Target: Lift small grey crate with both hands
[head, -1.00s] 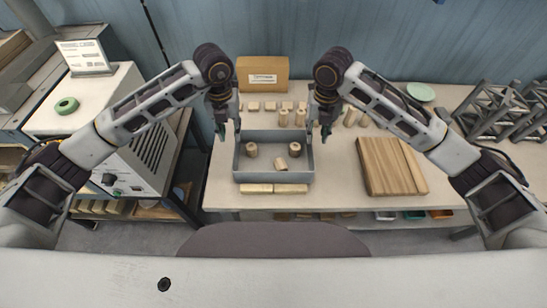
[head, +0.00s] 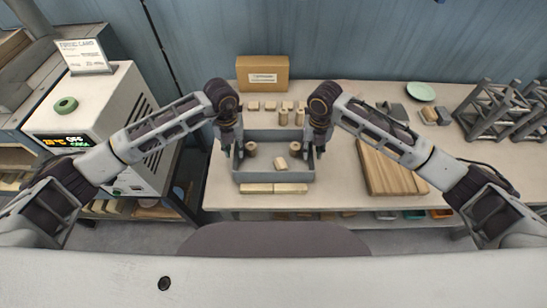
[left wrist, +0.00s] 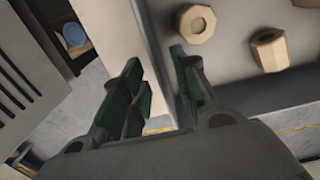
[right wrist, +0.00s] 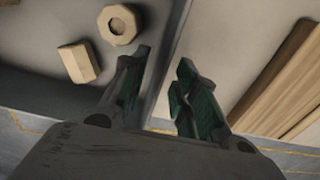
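The small grey crate (head: 273,177) sits on the bench in the head view, with a few wooden pieces inside. My left gripper (head: 231,154) is at its left side wall and my right gripper (head: 313,153) at its right side wall. In the left wrist view the crate wall (left wrist: 161,60) runs between the spread green-padded fingers of my left gripper (left wrist: 157,92). In the right wrist view the wall (right wrist: 171,50) likewise passes between the parted fingers of my right gripper (right wrist: 162,75). Neither gripper visibly clamps the wall.
A cardboard box (head: 262,73) and small wooden blocks stand behind the crate. Wooden strips (head: 273,189) lie in front of it. A wooden board (head: 389,170) lies to its right, with a green plate (head: 420,91) farther back. A white machine (head: 90,120) stands at left.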

